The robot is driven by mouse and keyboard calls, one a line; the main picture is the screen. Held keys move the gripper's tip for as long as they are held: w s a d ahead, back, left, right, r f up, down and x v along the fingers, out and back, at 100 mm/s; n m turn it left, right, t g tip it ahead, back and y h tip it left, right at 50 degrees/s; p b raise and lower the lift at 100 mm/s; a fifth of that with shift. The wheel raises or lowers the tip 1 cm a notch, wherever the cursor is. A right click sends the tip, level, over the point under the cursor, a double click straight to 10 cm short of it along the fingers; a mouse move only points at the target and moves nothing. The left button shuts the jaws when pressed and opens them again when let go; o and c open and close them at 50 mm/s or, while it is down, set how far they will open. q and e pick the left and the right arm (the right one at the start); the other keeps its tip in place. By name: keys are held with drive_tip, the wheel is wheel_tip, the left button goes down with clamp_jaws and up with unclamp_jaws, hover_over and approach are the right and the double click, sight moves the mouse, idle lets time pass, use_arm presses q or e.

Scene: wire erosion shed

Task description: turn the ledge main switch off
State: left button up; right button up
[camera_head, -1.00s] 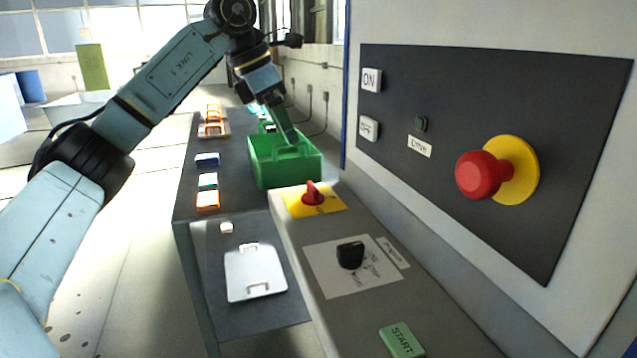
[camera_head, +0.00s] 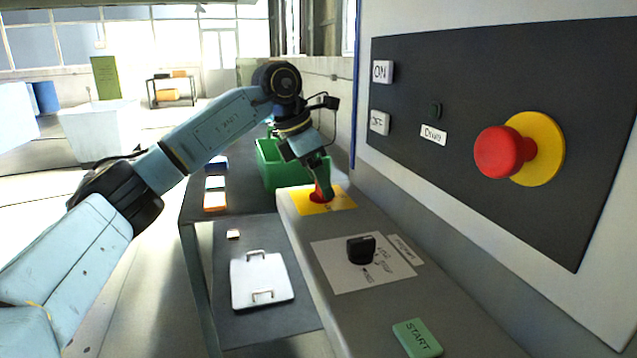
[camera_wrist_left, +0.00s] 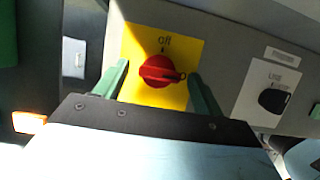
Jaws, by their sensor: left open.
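The ledge main switch is a red rotary knob on a yellow plate (camera_head: 338,202) at the far end of the grey ledge. In the left wrist view the red knob (camera_wrist_left: 158,71) sits mid-plate, its pointer toward the right, with "off" printed above it. My left gripper (camera_head: 323,190) is over the knob in the head view and partly hides it. In the left wrist view its green fingers (camera_wrist_left: 158,85) are open, one on each side of the knob, with gaps between. Contact with the knob cannot be told. My right gripper is not in view.
A black rotary knob (camera_head: 361,249) on a white plate and a green START button (camera_head: 417,338) are nearer on the ledge. A red emergency button (camera_head: 500,152) juts from the dark wall panel. A green bin (camera_head: 272,168) stands behind. A white handled plate (camera_head: 262,282) lies left.

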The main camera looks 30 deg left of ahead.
use_arm(q)
drive_tip(key=shift+f, duration=0.15)
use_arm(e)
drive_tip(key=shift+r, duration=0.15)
use_arm(q)
drive_tip(key=shift+c, duration=0.3)
drive_tip(key=c, duration=0.9)
drive_tip(key=shift+c, duration=0.2)
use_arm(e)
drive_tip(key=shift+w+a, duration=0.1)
